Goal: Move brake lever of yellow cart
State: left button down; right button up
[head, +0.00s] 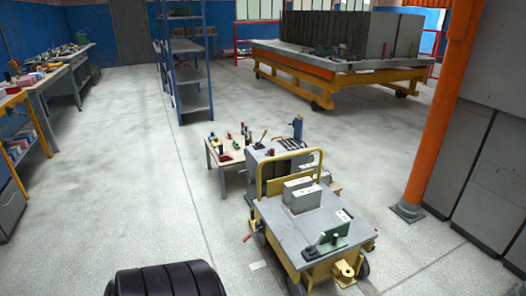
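The yellow cart (303,229) stands at lower centre right, with a flat grey top and a yellow tubular handle (290,153) at its far end. A small red-tipped lever (247,238) sticks out low on its left side near a wheel. A black-handled lever (312,250) stands by a green block (331,238) on the near end of the top. I cannot tell which of these is the brake lever. Grey boxes (302,195) sit on the cart's far half. Neither of my grippers is in view.
A small table (224,156) with tools and a grey cabinet (258,175) stand just behind the cart. An orange column (435,120) and grey panels (497,165) are at the right. A blue shelf (190,82) stands farther back. The floor (120,170) left of the cart is clear.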

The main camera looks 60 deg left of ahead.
aim_at(245, 238)
jog(key=u, duration=2.15)
jog(key=i+j+z, duration=0.15)
jog(key=i+j, duration=0.1)
